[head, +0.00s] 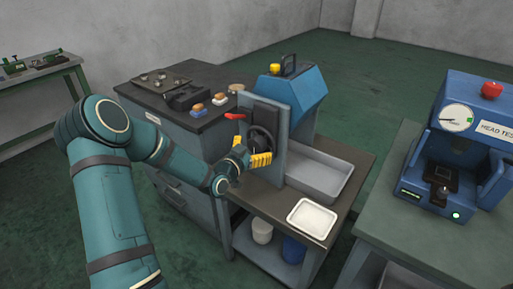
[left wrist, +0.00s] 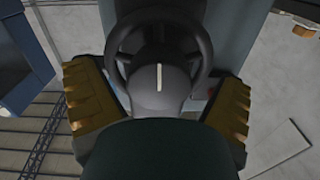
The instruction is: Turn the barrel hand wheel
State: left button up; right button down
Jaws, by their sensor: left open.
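The barrel hand wheel (head: 262,138) is a dark spoked ring on the upright face of the blue-grey machine (head: 295,92). In the left wrist view the hand wheel (left wrist: 160,28) fills the top middle, with a pale line on the grey part in front of it. My left gripper (head: 249,152) has yellow-padded fingers and is at the wheel. In the left wrist view its fingers (left wrist: 160,100) are spread, one on each side of the wheel's lower part. I cannot tell whether they touch the rim. My right gripper is not in view.
A grey tray (head: 318,172) and a white tray (head: 312,218) are on the bench right of the wheel. A red handle (head: 235,116) is close above my left gripper. A cabinet (head: 180,140) stands left, a blue head tester (head: 455,140) right.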

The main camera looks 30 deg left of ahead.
pick_arm(q)
jog(key=shift+w, duration=0.5)
jog(key=c, duration=1.2)
